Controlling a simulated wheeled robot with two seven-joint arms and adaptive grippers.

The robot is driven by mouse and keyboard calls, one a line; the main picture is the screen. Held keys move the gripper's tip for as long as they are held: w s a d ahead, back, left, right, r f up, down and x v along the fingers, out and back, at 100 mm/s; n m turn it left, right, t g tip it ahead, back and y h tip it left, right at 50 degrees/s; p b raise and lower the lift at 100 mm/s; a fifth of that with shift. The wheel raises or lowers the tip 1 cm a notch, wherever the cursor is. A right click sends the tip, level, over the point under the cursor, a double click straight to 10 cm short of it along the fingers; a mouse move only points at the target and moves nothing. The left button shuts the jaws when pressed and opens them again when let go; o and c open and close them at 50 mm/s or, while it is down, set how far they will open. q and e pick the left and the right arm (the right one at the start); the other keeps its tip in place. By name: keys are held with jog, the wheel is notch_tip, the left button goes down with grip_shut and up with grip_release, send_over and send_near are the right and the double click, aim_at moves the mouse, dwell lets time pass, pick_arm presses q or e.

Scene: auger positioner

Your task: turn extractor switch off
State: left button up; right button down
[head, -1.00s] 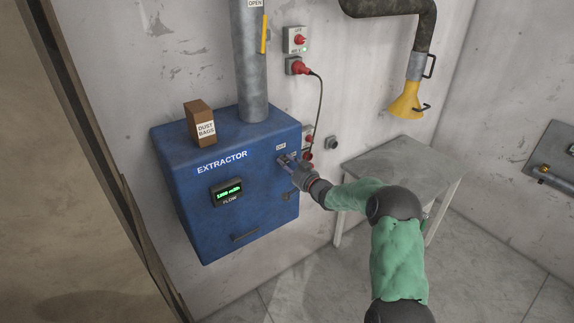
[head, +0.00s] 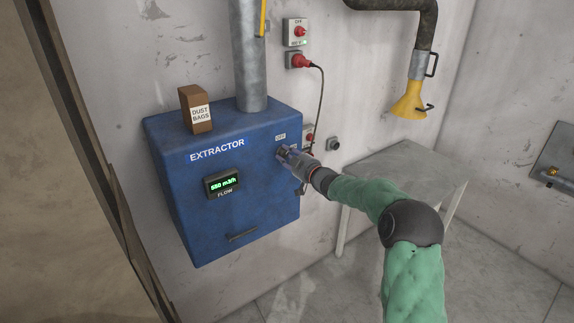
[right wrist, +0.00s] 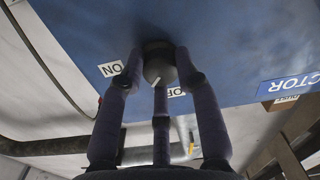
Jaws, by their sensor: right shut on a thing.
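The blue extractor box (head: 245,185) hangs on the wall in the head view. Its dark round switch knob (right wrist: 158,62) shows in the right wrist view, with a white pointer mark near its lower edge. An ON label (right wrist: 111,68) lies left of the knob and a partly hidden OFF label (right wrist: 175,92) lies below it. My right gripper (head: 284,153) is at the upper right of the box's front. Its fingers (right wrist: 160,75) are closed around the knob, which they hide in the head view. The flow display (head: 223,185) is lit green. My left gripper is out of view.
A dust bags carton (head: 196,109) and a grey pipe (head: 250,60) stand on the box. A red plug (head: 299,61) with a cable is on the wall at right. A grey table (head: 405,170) stands beside my right arm.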

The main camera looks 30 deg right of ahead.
jog(key=n+b, duration=0.4)
jog(key=shift+f, duration=0.15)
jog(key=shift+n+b, duration=1.5)
jog(key=shift+n, duration=0.7)
jog(key=shift+h, duration=0.3)
jog(key=c, duration=0.9)
grip_release()
jog(key=shift+a, duration=0.1)
jog(key=shift+s, duration=0.1)
jog(key=s+d, duration=0.1)
jog(key=s, duration=1)
jog(key=shift+s+r, duration=0.3)
jog(key=shift+s, duration=0.05)
